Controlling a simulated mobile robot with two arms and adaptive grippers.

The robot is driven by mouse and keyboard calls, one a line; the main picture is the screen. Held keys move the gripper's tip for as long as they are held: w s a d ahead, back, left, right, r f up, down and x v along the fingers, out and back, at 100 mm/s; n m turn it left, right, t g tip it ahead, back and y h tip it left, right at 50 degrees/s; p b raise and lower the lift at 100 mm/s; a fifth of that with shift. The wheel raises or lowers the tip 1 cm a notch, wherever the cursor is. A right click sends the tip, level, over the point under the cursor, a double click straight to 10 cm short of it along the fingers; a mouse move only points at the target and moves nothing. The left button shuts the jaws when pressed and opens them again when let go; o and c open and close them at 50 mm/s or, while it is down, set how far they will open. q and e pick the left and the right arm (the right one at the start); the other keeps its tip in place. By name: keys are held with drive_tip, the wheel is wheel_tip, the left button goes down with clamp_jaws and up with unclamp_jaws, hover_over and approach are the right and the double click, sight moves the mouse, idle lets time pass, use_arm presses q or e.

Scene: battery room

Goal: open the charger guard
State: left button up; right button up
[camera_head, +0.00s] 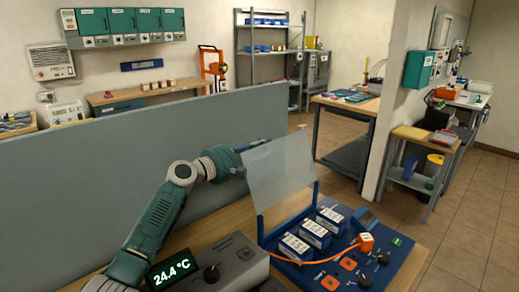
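The charger guard (279,172) is a clear, pale panel with blue side posts. It stands raised, roughly upright and slightly tilted, above the left back part of the blue charger base (378,243). My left arm reaches in from the lower left. My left gripper (255,145) is at the guard's upper left edge, partly behind the panel; I cannot tell whether it touches the guard or how its fingers are set. Several blue-and-white battery packs (312,233) sit uncovered on the base. My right gripper is not in view.
A grey device with a black knob (211,273) and a display reading 24.4 °C (174,270) stand left of the charger. An orange cable (310,262) runs across its front to an orange plug (366,242). A grey partition (80,190) rises behind the bench.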

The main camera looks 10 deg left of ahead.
use_arm(q)
drive_tip(key=v, duration=1.2)
drive_tip(key=v, duration=1.2)
drive_tip(key=shift+s+a, duration=0.2)
idle(0.6)
drive_tip(key=shift+r, duration=0.15)
idle(0.3)
